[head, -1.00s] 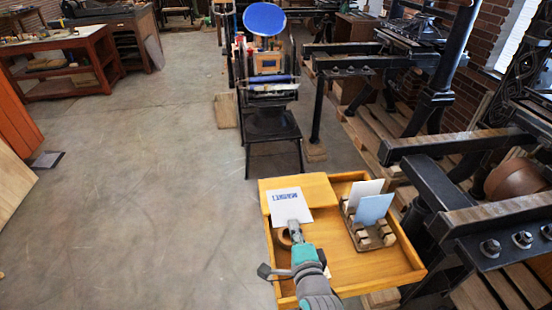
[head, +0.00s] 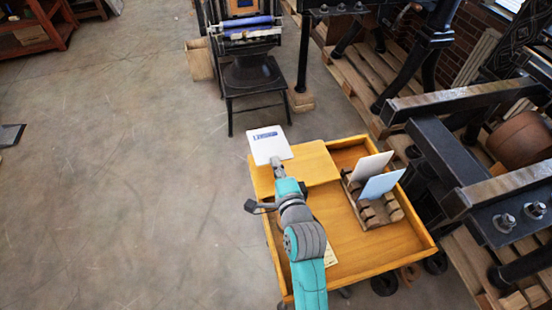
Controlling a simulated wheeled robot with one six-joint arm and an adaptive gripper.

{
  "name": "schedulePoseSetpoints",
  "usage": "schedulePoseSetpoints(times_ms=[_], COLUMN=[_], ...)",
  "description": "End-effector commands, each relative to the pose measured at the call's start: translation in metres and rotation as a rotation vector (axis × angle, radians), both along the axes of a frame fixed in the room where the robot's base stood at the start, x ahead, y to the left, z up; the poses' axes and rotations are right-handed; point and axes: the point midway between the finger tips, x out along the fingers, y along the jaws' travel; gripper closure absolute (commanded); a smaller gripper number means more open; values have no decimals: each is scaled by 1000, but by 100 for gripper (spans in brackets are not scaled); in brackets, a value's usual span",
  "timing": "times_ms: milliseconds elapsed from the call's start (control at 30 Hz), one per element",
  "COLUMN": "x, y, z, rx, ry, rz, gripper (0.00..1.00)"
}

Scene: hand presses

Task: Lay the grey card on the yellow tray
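My gripper (head: 277,164) is at the back left of a yellow-orange wooden tray-topped cart (head: 425,238). It appears shut on the near edge of a pale grey-white card (head: 270,142) with blue print. The card is over the back left edge of the cart's flat yellow board (head: 312,163); I cannot tell whether it touches the board. A whitish card (head: 368,166) and a light blue card (head: 382,183) lean upright in a wooden rack (head: 395,208) at the cart's right. My arm hides part of the cart's left side.
A black hand press (head: 250,75) stands behind the cart. Heavy black press frames (head: 440,165) and wooden pallets (head: 365,95) crowd the right side. A small pale yellow paper (head: 330,256) lies in the cart beside my arm.

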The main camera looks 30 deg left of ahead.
Motion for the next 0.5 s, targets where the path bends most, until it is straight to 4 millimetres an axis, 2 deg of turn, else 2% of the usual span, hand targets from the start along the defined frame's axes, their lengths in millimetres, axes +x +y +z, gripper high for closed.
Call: schedulePoseSetpoints(times_ms=[500], x=[0], y=[0], z=[-44], rx=[-2], ry=[1], rz=[0], gripper=[100])
